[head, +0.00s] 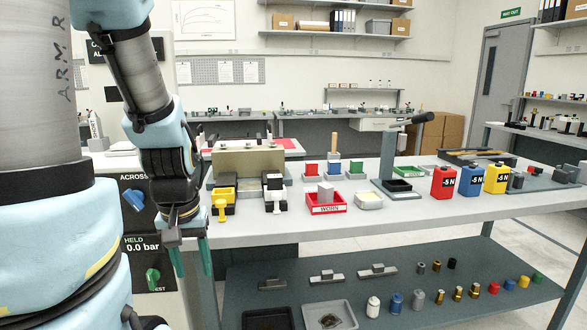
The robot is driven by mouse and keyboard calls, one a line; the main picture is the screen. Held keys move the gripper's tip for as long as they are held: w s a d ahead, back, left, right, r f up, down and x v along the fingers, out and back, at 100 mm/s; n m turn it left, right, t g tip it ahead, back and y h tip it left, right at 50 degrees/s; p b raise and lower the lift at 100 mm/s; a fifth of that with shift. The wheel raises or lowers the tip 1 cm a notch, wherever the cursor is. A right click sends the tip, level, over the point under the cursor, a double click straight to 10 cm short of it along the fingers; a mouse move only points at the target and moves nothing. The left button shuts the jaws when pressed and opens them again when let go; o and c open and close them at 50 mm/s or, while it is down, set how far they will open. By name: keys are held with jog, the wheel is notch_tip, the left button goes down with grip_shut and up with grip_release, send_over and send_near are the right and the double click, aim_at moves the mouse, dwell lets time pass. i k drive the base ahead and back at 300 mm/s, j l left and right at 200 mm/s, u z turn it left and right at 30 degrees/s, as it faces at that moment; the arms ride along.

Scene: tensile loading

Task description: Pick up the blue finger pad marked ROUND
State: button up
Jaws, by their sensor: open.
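A small blue block (333,168) stands on the bench between a red block (311,169) and a green block (356,167). It may be the blue finger pad; no ROUND marking can be read at this size. A tan upright post (334,144) rises just behind it. My gripper (193,266) hangs pointing down at the left, in front of the bench's left end. Its two teal fingers are apart with nothing visible between them. It is well to the left of the blue block and lower in the picture.
A red WORN tray (325,207) holding a grey block stands in front of the coloured blocks. Red, blue and yellow weights (471,180) marked 5 N stand to the right. A metal fixture (249,164) is at left. The lower shelf (400,312) carries several small parts.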

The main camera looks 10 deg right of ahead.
aim_at(335, 166)
jog(key=l+u, duration=0.15)
jog(key=u, duration=1.9)
jog(key=k+l+u, duration=0.1)
jog(key=k+l, duration=0.25)
jog(key=k, duration=0.15)
jog(key=k+l+u, duration=0.1)
jog(key=k+l, duration=0.25)
jog(key=k, duration=0.15)
jog(key=k+l+u, duration=0.1)
jog(key=k+l, duration=0.2)
jog(key=k, duration=0.2)
jog(key=k+l, duration=0.25)
jog(key=k, duration=0.15)
jog(key=k+l, duration=0.25)
jog(key=k, duration=0.15)
jog(key=k+l, duration=0.3)
jog(key=l, duration=0.25)
jog(key=i+l, duration=0.15)
jog(key=l, duration=0.15)
